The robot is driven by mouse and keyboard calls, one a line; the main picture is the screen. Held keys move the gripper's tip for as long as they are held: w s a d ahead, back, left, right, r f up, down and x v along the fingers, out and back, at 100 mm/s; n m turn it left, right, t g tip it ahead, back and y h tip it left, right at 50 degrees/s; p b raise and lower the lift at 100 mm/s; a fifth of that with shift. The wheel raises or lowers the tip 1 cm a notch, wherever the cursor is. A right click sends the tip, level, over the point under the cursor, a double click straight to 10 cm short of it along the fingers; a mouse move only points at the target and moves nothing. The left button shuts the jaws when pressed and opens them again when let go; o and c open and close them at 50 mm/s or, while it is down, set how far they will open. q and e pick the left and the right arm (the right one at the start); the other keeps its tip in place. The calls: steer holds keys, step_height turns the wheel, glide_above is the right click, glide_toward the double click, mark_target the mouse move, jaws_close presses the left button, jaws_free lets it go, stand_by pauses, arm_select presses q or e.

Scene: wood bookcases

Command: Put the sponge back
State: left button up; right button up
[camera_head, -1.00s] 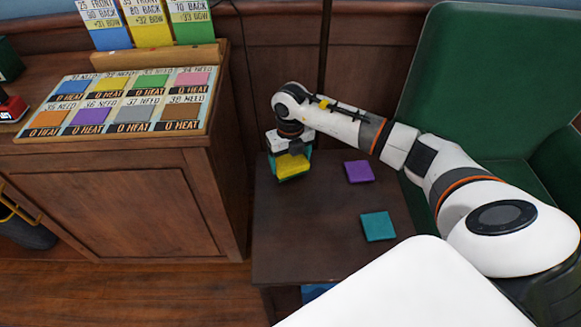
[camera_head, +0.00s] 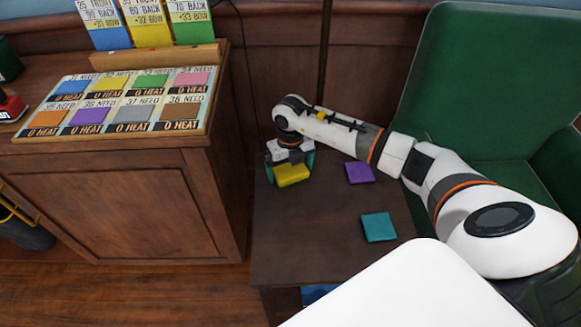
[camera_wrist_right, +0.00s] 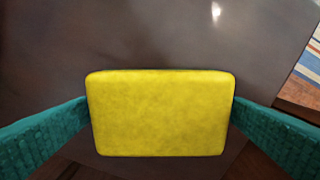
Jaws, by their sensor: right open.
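The yellow sponge (camera_head: 292,175) is at the far left part of the low dark table (camera_head: 310,235), and it looks to be resting on the top. My right gripper (camera_head: 290,168) is over it, open, with a teal finger on each side. In the right wrist view the sponge (camera_wrist_right: 160,113) sits squarely between the two teal fingers, whose tips come close to its left and right edges. Whether they still touch it is hard to tell. My left gripper is not in view.
A purple square (camera_head: 359,172) and a teal square (camera_head: 378,227) lie on the low table. A wood cabinet (camera_head: 120,210) with a card board (camera_head: 60,100) stands at the left. A green armchair (camera_head: 480,80) is at the right. The table's front middle is clear.

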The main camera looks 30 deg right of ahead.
mark_target(291, 170)
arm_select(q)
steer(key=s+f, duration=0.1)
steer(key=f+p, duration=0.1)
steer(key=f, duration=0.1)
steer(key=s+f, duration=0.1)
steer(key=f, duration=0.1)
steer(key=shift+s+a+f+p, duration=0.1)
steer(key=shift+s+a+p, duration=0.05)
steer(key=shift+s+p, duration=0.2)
arm_select(e)
step_height(291, 170, up, 12)
steer(key=shift+r, duration=0.15)
